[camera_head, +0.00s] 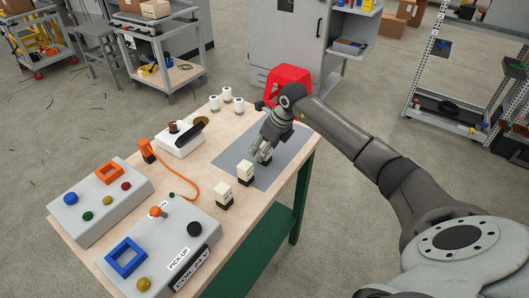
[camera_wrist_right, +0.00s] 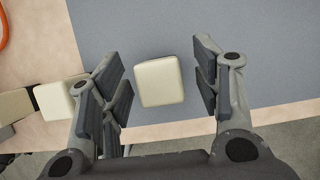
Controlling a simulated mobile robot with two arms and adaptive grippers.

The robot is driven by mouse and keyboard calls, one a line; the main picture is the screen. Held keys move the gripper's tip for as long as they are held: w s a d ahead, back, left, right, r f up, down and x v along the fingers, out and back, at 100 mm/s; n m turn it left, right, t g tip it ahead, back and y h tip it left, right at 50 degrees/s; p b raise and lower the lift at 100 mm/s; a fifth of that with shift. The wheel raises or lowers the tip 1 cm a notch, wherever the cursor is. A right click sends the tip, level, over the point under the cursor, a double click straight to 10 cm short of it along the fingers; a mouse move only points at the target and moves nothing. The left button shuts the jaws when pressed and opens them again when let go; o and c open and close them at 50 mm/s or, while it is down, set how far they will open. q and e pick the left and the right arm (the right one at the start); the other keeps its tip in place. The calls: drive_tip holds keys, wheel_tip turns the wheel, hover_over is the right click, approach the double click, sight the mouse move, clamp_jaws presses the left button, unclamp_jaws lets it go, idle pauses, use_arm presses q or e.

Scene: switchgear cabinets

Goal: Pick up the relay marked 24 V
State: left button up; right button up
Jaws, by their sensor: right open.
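A pale cream relay (camera_head: 246,172) with a dark base stands on the grey mat near its edge. A second similar relay (camera_head: 224,195) stands off the mat on the wooden top. My right gripper (camera_head: 262,157) is low over the mat, just beyond these relays, pointing down. In the wrist view its fingers (camera_wrist_right: 163,88) are open, with a cream block top (camera_wrist_right: 159,82) between them and gaps on both sides. Another cream block (camera_wrist_right: 57,102) shows outside the left finger. No relay marking is legible. My left gripper is out of view.
A console (camera_head: 205,232) labelled PICK-UP and a second button console (camera_head: 88,213) stand at the left of the table. A white box (camera_head: 180,142), an orange cable (camera_head: 185,183) and several white cylinders (camera_head: 226,94) are behind. A red stool (camera_head: 289,78) is beyond.

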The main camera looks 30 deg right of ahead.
drive_tip(key=c, duration=0.5)
drive_tip(key=shift+r, duration=0.1)
drive_tip(key=c, duration=0.6)
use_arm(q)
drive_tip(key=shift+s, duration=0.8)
use_arm(e)
drive_tip(key=shift+c, duration=0.2)
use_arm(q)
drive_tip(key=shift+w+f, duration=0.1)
